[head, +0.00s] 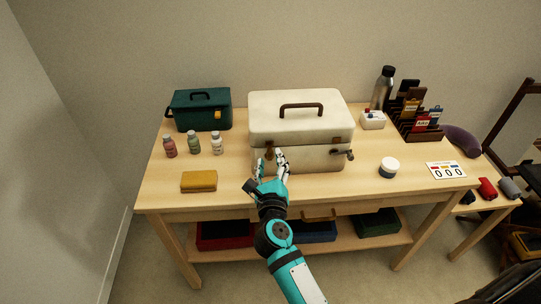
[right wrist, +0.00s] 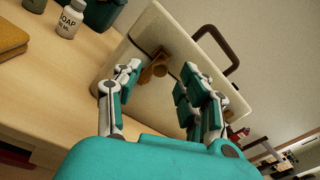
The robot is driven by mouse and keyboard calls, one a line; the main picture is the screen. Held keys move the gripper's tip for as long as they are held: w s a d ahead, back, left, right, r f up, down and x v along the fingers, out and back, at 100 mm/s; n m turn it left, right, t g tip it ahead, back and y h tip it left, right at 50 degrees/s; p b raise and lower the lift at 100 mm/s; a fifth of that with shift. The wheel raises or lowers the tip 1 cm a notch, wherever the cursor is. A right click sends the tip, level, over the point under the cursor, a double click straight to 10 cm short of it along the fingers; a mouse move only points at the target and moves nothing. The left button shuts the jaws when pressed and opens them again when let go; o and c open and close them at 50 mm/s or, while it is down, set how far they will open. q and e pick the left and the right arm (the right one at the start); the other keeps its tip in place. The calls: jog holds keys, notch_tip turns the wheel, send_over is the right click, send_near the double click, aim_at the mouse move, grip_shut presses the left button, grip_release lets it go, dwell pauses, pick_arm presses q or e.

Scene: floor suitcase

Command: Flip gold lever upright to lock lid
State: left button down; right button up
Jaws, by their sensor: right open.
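A cream case (head: 298,110) with a brown handle stands on the wooden table with its lid down. Its front carries two brownish-gold latches. The left latch (head: 270,153) is just beyond my right gripper (head: 272,160); the right latch (head: 338,151) has a piece sticking out to the right. In the right wrist view the gold lever (right wrist: 152,73) of the left latch juts out from the case front, between the lines of my open fingers (right wrist: 160,90). I cannot tell whether a finger touches it. My left gripper is not in view.
A dark green box (head: 200,108), several small bottles (head: 193,143) and a yellow cloth-like block (head: 199,181) lie left of the case. A white-lidded jar (head: 389,167), a number card (head: 446,171) and a dark rack (head: 416,125) are at right. Table front is mostly clear.

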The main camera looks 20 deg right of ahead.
jog(key=shift+v, duration=2.1)
